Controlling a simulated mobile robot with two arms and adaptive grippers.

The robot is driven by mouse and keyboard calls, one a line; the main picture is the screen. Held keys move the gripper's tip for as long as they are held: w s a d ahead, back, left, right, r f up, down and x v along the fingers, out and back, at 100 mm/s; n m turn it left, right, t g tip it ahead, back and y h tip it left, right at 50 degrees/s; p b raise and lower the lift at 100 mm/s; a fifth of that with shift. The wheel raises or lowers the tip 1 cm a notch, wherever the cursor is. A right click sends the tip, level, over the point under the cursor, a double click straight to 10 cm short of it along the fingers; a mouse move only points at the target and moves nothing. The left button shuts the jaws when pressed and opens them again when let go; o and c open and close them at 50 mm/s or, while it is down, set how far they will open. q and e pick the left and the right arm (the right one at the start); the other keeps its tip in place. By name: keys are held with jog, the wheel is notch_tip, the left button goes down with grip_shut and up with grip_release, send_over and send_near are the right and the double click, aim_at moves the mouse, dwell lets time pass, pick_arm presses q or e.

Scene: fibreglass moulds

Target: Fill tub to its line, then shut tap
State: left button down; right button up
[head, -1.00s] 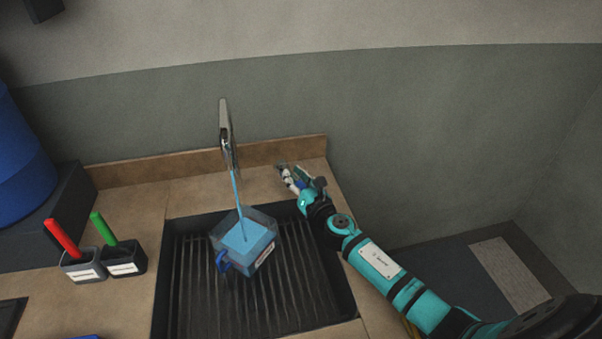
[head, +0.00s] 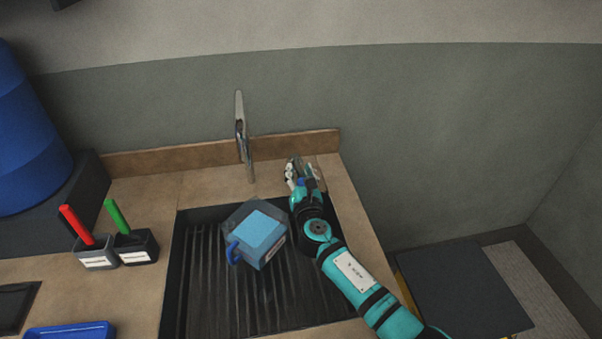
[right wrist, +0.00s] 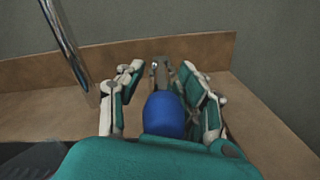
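The clear tub (head: 257,238) has a blue handle and a pale label and holds blue liquid. It sits on the black ribbed drainer (head: 205,290) in front of the tap. Its fill line is too small to make out. The metal tap (head: 243,130) stands at the back, and no stream shows below it. The tap also shows in the right wrist view (right wrist: 66,45). My right gripper (head: 303,172) is right of the tap, apart from it, over the counter's back corner. In the right wrist view its fingers (right wrist: 163,88) are spread and look empty. My left gripper is out of view.
Two small holders with a red stick (head: 75,223) and a green stick (head: 116,218) stand left of the drainer. A blue drum (head: 28,140) is at the far left. A blue tray (head: 70,331) lies at the front left. The wall is close behind.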

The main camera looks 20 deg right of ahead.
jog(key=shift+s, duration=0.2)
jog(key=s+a, duration=0.1)
jog(key=s, duration=1)
jog(key=shift+s+a, duration=0.15)
jog(key=shift+s, duration=0.15)
dwell(0.9)
